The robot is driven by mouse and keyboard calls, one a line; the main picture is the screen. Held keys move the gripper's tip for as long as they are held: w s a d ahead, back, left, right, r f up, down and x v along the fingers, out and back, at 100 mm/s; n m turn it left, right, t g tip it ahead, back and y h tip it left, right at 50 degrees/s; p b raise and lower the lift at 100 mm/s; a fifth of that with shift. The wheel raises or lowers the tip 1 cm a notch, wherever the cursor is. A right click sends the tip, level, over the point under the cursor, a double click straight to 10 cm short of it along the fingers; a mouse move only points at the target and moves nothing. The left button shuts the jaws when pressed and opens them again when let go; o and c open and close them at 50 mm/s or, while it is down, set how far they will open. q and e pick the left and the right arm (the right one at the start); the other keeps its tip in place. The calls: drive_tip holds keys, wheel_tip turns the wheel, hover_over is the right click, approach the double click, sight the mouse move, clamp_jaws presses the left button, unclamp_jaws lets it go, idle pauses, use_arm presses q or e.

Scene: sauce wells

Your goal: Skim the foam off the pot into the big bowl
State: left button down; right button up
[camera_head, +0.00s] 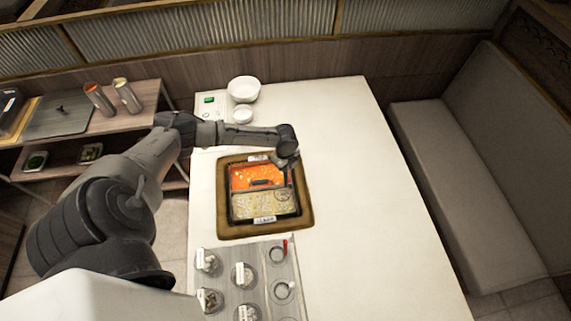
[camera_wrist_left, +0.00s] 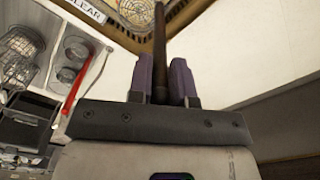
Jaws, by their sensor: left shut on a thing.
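The pot (camera_head: 233,215) is square and set into the table, with an orange-red broth half at the back and a pale, frothy half in front. My left gripper (camera_head: 284,164) is over its back right corner. In the left wrist view its fingers (camera_wrist_left: 161,68) are shut on the dark, thin handle of a tool, likely the skimmer (camera_wrist_left: 159,38). The handle points toward the pale broth (camera_wrist_left: 136,9); I cannot make out its far end. The big bowl (camera_head: 244,87), white, stands at the table's back left. My right gripper is not in view.
A small white bowl (camera_head: 243,116) stands just in front of the big bowl. A grey tray (camera_head: 222,280) of glasses and wells lies in front of the pot, with a red-handled item (camera_wrist_left: 76,96) on it. The table's right side is clear.

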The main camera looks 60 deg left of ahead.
use_arm(q)
drive_tip(key=shift+f+b, duration=2.95)
drive_tip(key=shift+f, duration=1.75)
drive_tip(key=shift+f+b, duration=0.1)
drive_tip(key=shift+b, duration=0.2)
drive_tip(key=shift+s, duration=0.1)
